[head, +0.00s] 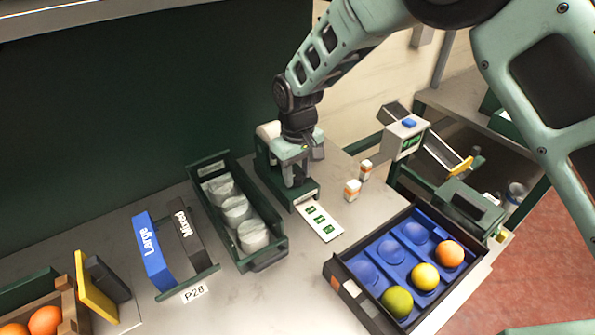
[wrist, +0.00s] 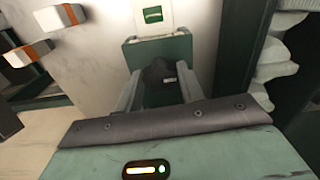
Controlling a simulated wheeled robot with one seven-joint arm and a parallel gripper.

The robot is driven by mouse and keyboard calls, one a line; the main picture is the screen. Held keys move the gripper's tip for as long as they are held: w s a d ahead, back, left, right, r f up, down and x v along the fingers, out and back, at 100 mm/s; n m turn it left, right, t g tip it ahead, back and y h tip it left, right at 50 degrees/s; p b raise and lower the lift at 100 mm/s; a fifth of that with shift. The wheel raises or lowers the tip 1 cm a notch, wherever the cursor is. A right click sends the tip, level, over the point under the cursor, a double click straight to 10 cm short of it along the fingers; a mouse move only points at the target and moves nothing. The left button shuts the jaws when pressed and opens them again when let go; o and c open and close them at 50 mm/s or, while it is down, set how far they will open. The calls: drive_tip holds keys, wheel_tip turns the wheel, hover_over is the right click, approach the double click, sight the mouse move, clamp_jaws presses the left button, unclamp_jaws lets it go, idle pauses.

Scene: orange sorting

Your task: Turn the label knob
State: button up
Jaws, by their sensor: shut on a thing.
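The green label machine (head: 301,194) stands on the worktop in the middle of the head view. A white label strip with green marks (head: 319,222) lies in front of it. My gripper (head: 293,175) points down onto the machine and hides the knob in the head view. In the wrist view, the dark label knob (wrist: 161,75) sits between the two fingers of my gripper (wrist: 160,90), which is shut on it. The machine (wrist: 133,52) and part of the white strip (wrist: 155,14) also show there, beyond the knob.
Left of the machine is a dark green tray (head: 266,256) with several white rolls. A dark crate with blue cups (head: 358,301) holds fruit at the right front. Two small orange-and-white boxes (head: 352,190) stand close right of the machine. "Large" (head: 153,251) and "Mixed" blocks stand left.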

sight(297, 175)
drive_tip(key=o, duration=1)
wheel_tip(297, 175, up, 18)
drive_tip(key=b, duration=0.3)
drive_tip(key=shift+f, duration=0.25)
drive_tip(key=s+d+f, duration=0.2)
drive_tip(key=s+d, duration=0.2)
drive_tip(key=s, duration=0.6)
drive_tip(key=s+d+f, duration=0.2)
drive_tip(key=s+d, duration=0.3)
drive_tip(key=s, duration=0.5)
drive_tip(key=s+d+f, duration=0.2)
drive_tip(key=s+d, duration=0.2)
drive_tip(key=s, duration=0.6)
drive_tip(key=shift+d+y, duration=0.3)
drive_tip(key=shift+d, duration=0.05)
